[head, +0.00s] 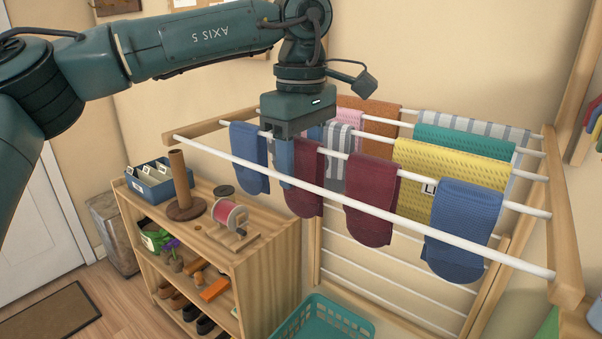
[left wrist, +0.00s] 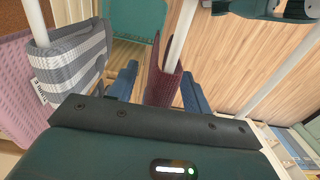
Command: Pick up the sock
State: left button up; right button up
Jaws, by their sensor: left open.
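Several socks hang over the white rods of a drying rack. My left gripper (head: 300,160) is open and points down over this sock. Its blue fingers appear on either side of the sock in the left wrist view (left wrist: 160,92); whether they touch it I cannot tell. Another maroon sock (head: 371,208) and a blue sock (head: 458,230) hang to the right, and a blue sock (head: 249,157) to the left. My right gripper is not in view.
The rack's front rod (head: 215,155) crosses close by. Behind hang a striped grey sock (head: 338,150) and a yellow towel (head: 415,175). A teal basket (head: 325,320) sits below the rack.

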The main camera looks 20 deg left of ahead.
pick_arm(q)
jog(key=shift+f, duration=0.25)
jog(key=c, duration=1)
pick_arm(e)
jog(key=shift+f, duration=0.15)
pick_arm(q)
jog(key=shift+r, duration=0.15)
jog(key=shift+c, duration=0.2)
